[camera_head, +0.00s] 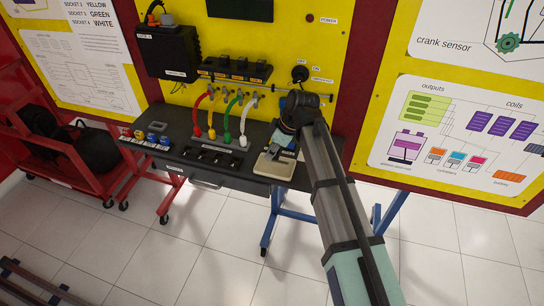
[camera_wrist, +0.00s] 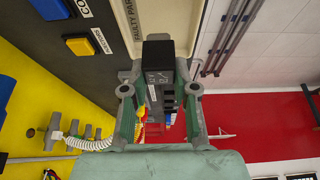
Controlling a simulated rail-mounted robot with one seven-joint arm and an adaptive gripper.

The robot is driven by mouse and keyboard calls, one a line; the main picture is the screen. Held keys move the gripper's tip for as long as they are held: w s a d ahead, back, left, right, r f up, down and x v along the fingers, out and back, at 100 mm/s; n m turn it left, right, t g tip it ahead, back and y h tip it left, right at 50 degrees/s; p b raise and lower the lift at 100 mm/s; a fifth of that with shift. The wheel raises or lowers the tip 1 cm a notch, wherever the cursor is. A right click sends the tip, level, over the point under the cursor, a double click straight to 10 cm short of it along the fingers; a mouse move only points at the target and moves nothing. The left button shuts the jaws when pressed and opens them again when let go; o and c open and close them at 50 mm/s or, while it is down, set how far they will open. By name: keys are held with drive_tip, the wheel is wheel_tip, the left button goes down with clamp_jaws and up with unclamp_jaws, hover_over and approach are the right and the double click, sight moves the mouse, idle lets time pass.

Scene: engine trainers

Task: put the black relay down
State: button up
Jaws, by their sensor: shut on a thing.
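My gripper (camera_wrist: 159,88) is shut on the black relay (camera_wrist: 157,52), which sits between its two grey fingers in the wrist view. The relay has small light markings on its side. Beyond it, at the top of the wrist view, is a cream tray (camera_wrist: 133,22) with a label that begins "FAULTY PAR". The relay overlaps the tray in the picture; I cannot tell if they touch. In the head view my gripper (camera_head: 284,140) is over the tray (camera_head: 266,170) at the bench's right end, and the relay is hard to make out there.
The dark bench (camera_head: 190,160) carries coloured plugs (camera_head: 152,137) at its left and upright red, yellow, green and white leads (camera_head: 227,124) in the middle. A yellow panel (camera_head: 300,45) with a black box (camera_head: 167,52) rises behind.

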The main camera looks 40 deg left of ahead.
drive_tip(key=shift+f+p, duration=0.4)
drive_tip(key=shift+f, duration=1.35)
drive_tip(key=shift+f, duration=0.15)
drive_tip(key=o, duration=1)
drive_tip(key=b+v, duration=0.2)
drive_tip(key=v, duration=1)
drive_tip(key=shift+w+b, duration=0.1)
drive_tip(key=shift+b, duration=0.3)
